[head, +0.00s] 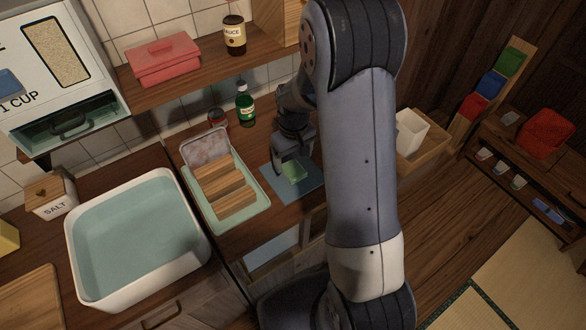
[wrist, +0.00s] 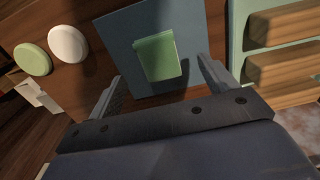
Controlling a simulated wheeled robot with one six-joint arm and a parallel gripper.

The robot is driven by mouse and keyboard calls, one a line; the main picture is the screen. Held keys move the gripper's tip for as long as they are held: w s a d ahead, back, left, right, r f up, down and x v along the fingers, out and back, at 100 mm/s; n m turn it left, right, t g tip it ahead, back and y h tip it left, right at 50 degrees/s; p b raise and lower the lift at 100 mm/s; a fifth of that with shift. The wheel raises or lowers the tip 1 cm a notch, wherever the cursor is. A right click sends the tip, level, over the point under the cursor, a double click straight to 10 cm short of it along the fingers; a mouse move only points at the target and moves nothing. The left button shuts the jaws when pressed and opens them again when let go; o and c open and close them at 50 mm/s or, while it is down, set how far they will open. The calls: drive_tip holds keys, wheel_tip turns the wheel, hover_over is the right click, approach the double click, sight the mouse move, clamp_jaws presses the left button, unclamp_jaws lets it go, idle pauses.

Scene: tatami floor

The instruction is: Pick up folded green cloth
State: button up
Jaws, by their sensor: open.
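The folded green cloth (head: 293,171) lies on a blue mat (head: 301,189) on the wooden counter. In the wrist view the cloth (wrist: 158,57) sits on the blue mat (wrist: 120,45), ahead of my fingers and roughly between their lines. My gripper (wrist: 162,80) is open and empty, with one finger on each side of the picture. In the head view my gripper (head: 293,165) is above the mat, at the cloth. The gap between fingertips and cloth is hard to judge.
A green tray (head: 257,208) with wooden blocks stands left of the mat. A green bottle (head: 245,105) and red-lidded jar (head: 218,117) stand behind. A water-filled basin (head: 73,247) is further left. A wooden box (head: 424,152) is right of my arm.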

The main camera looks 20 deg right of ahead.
sight(293, 168)
drive_tip(key=f, duration=0.1)
drive_tip(key=f+p, duration=0.1)
drive_tip(key=f, duration=0.1)
drive_tip(key=shift+w+f, duration=0.3)
drive_tip(key=shift+w, duration=0.05)
drive_tip(key=shift+f, duration=0.75)
drive_tip(key=shift+c, duration=0.6)
drive_tip(key=c, duration=0.9)
drive_tip(key=shift+c, duration=0.2)
wheel_tip(293, 168, up, 10)
drive_tip(key=b, duration=0.1)
